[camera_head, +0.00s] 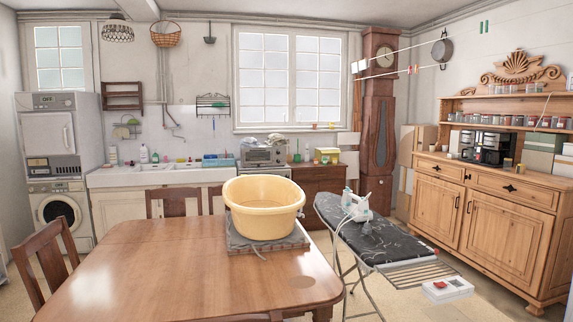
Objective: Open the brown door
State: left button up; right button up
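A light brown wooden dresser (497,205) stands against the right wall. Its left door (437,211) and right door (499,236) both look shut, with small dark handles near where they meet. Two shut drawers sit above the doors. A darker brown cabinet (324,198) stands below the window, partly hidden by the basin and ironing board. The tall clock case (377,120) is also brown, with a long narrow front. I cannot tell which of these the brown door is. Neither of my grippers is in view.
A wooden table (170,268) with a yellow basin (263,205) fills the front left and middle. An ironing board (375,240) with an iron (356,206) stands between the table and the dresser. Jars line the dresser's shelf. Some floor (408,300) shows near the dresser.

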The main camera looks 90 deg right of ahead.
aim_at(310, 190)
jog(key=i, duration=4.85)
jog(key=z, duration=1.3)
jog(key=i, duration=0.15)
jog(key=z, duration=1.35)
jog(key=i, duration=1.05)
